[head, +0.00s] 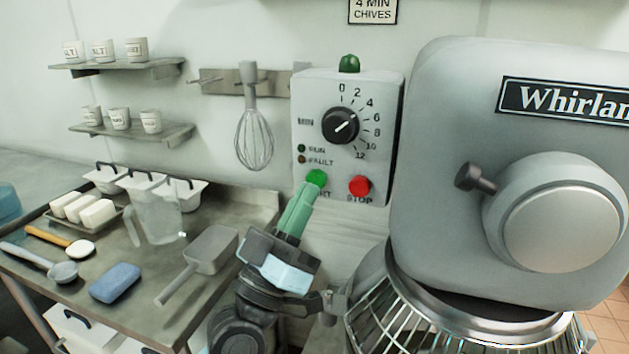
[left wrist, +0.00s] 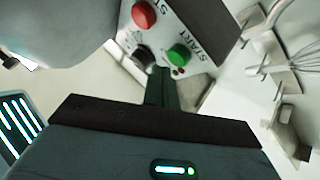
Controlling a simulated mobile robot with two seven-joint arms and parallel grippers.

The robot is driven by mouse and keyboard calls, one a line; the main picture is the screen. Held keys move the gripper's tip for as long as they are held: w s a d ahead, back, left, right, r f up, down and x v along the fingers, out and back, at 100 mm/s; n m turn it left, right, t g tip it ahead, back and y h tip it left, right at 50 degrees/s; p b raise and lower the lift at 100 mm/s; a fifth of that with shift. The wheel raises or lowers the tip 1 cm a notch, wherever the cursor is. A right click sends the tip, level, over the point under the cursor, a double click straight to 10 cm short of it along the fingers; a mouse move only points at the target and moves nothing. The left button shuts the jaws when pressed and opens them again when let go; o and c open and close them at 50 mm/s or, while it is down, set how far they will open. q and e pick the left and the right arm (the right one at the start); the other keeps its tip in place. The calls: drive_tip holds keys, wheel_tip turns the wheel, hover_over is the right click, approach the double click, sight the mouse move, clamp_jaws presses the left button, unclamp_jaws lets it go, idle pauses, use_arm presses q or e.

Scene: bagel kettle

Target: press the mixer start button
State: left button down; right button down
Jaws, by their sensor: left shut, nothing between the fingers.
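The mixer's control box (head: 330,178) is on the wall, with a dial (head: 341,125), a green start button (head: 316,178) and a red stop button (head: 358,186). My left gripper (head: 306,190) is shut and empty, its green fingertips just below the start button in the head view. I cannot tell whether they touch it. In the left wrist view the start button (left wrist: 179,55) shows uncovered beyond and right of the fingertips (left wrist: 160,72), with the stop button (left wrist: 144,14) further up. The large grey mixer (head: 450,120) stands right of the box. My right gripper is not in view.
The mixer's wire bowl guard (head: 400,322) is close to the right of my left arm. A whisk (head: 254,135) hangs left of the box. The steel table at left holds a scoop (head: 210,250), a clear jug (head: 158,215) and a blue sponge (head: 115,282).

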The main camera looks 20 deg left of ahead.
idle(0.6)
use_arm(q)
drive_tip(key=shift+w, duration=0.15)
drive_tip(key=shift+w, duration=0.3)
